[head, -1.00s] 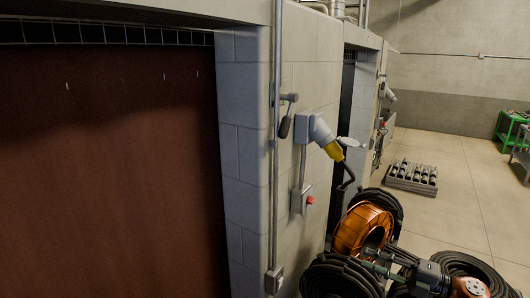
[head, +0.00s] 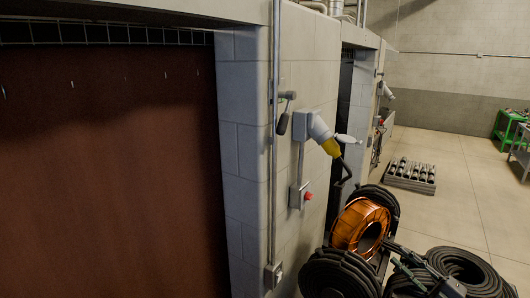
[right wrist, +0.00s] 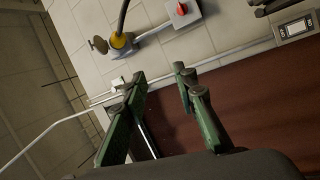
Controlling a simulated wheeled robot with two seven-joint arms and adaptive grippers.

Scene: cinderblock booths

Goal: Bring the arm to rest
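My right gripper (head: 402,264) is low at the right of the head view, in front of the coiled black hoses. Its dark arm runs out of the bottom edge. In the right wrist view the two green fingers (right wrist: 158,80) stand apart with nothing between them, so it is open and empty. The fingers overlap the brown panel and the wall behind in that view; no contact shows. My left gripper is not in view.
The brown panel (head: 110,170) fills the left, beside a cinderblock wall (head: 245,165). A yellow plug (head: 331,147) and a red button (head: 308,196) are on the wall. An orange cable reel (head: 352,226) and black hoses (head: 338,275) crowd the lower right.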

